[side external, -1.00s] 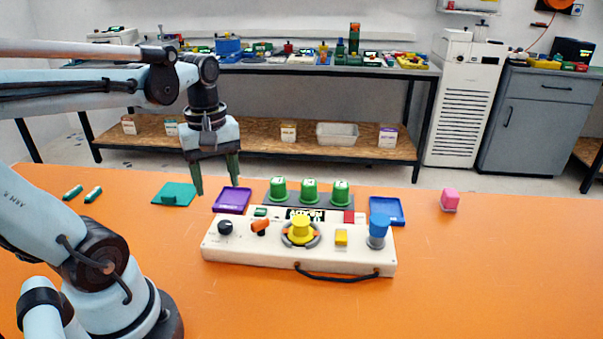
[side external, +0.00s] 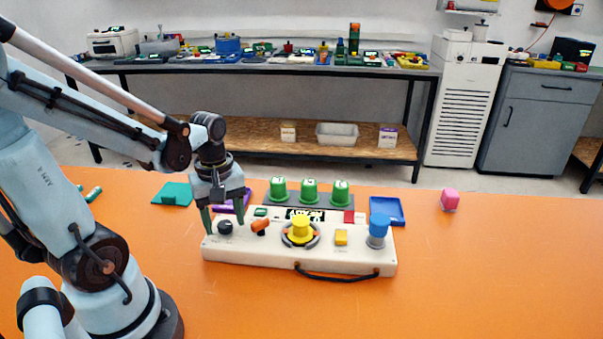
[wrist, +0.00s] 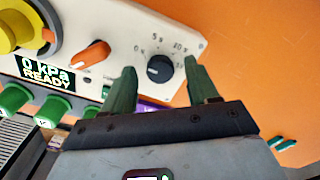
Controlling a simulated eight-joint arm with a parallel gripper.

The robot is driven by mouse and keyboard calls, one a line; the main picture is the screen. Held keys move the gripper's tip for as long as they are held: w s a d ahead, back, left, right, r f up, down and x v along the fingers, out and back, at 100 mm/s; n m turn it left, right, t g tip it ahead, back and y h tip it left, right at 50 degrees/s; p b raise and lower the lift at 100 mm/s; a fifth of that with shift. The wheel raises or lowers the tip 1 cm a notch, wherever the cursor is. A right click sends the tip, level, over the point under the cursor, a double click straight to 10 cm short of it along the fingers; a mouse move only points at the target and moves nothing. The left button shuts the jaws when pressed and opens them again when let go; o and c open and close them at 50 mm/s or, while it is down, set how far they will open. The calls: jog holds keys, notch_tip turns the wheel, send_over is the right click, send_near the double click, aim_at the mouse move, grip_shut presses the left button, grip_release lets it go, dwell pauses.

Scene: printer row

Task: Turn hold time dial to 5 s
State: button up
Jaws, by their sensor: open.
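The hold time dial (side external: 225,228) is a black knob at the left end of the cream control box (side external: 270,258). In the wrist view the dial (wrist: 160,70) has a pale mark on its left part, and printed labels around it include 5 s and 10 s. The pale mark does not appear to line up with the 5 s label, though its exact setting is hard to read. My gripper (side external: 224,224) is open and points down over the dial. In the wrist view its green fingers (wrist: 159,72) stand on either side of the knob, with gaps showing.
Beside the dial are an orange switch (side external: 260,227) and a yellow knob (side external: 300,230). The display (wrist: 45,75) reads 0 kPa READY. Green caps (side external: 309,190), a purple tray (side external: 245,194) and a blue tray (side external: 388,208) are behind.

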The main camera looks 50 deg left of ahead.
jog(key=c, duration=1)
jog(key=shift+c, duration=0.2)
jog(key=shift+m, duration=0.3)
jog(key=m, duration=1.1)
jog(key=shift+f, duration=0.1)
